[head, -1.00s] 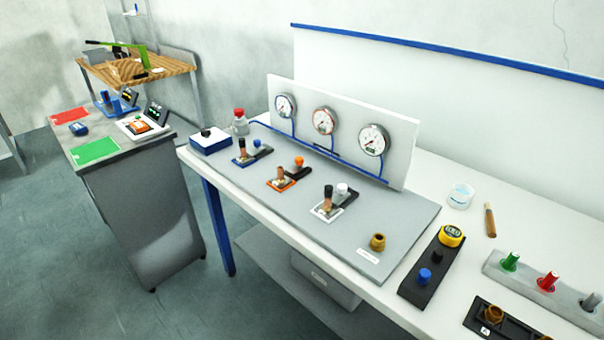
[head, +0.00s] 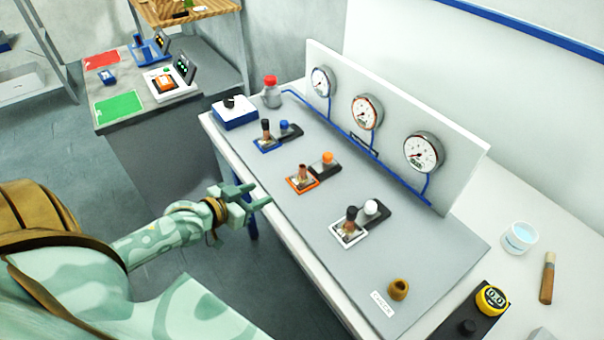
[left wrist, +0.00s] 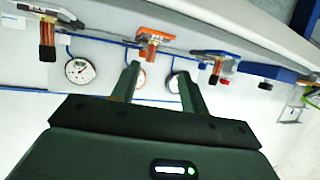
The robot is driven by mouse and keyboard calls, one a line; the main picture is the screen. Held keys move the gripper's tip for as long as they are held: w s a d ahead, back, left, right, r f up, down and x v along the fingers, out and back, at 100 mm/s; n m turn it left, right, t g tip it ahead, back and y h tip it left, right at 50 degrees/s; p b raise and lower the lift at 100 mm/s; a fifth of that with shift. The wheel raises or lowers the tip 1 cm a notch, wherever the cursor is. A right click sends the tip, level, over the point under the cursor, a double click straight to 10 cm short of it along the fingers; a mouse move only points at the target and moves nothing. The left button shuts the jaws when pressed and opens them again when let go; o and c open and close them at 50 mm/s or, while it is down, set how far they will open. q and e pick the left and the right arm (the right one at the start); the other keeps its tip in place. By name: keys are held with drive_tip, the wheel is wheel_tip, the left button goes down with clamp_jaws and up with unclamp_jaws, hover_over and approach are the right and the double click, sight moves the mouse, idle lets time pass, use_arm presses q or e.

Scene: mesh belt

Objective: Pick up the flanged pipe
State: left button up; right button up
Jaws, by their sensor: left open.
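Three copper pipes stand upright in small holders on the grey board. The middle pipe (head: 304,172) is bare copper in an orange-edged holder (head: 300,187); its top looks slightly widened, so it may be the flanged pipe. The other two, in the blue holder (head: 265,130) and the white holder (head: 350,218), have dark tops. My left gripper (head: 258,196) is open and empty, left of the orange holder and near the board's front edge. In the left wrist view the middle pipe (left wrist: 150,50) lies ahead between the open fingers (left wrist: 158,72). My right gripper is not in view.
Coloured knobs, such as an orange one (head: 328,158), stand beside the holders. A gauge panel (head: 395,135) rises behind them. A brass fitting (head: 398,289) sits at the board's right end. A red-capped bottle (head: 271,93) and a blue-white box (head: 234,112) stand at the far left.

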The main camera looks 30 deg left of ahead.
sight(302, 172)
use_arm(q)
drive_tip(key=w+d+b, duration=0.1)
drive_tip(key=w, duration=0.2)
drive_tip(key=w+f, duration=0.1)
drive_tip(key=w, duration=0.3)
drive_tip(key=w+d+b, duration=0.1)
drive_tip(key=w, duration=0.2)
drive_tip(key=shift+w+d+f+b, duration=0.3)
drive_tip(key=shift+d, duration=0.05)
drive_tip(key=b+x, duration=0.1)
drive_tip(key=x, duration=0.4)
drive_tip(key=shift+w+d+f+b, duration=0.15)
drive_tip(key=shift+w+d+b, duration=0.05)
drive_tip(key=shift+b, duration=0.2)
clamp_jaws()
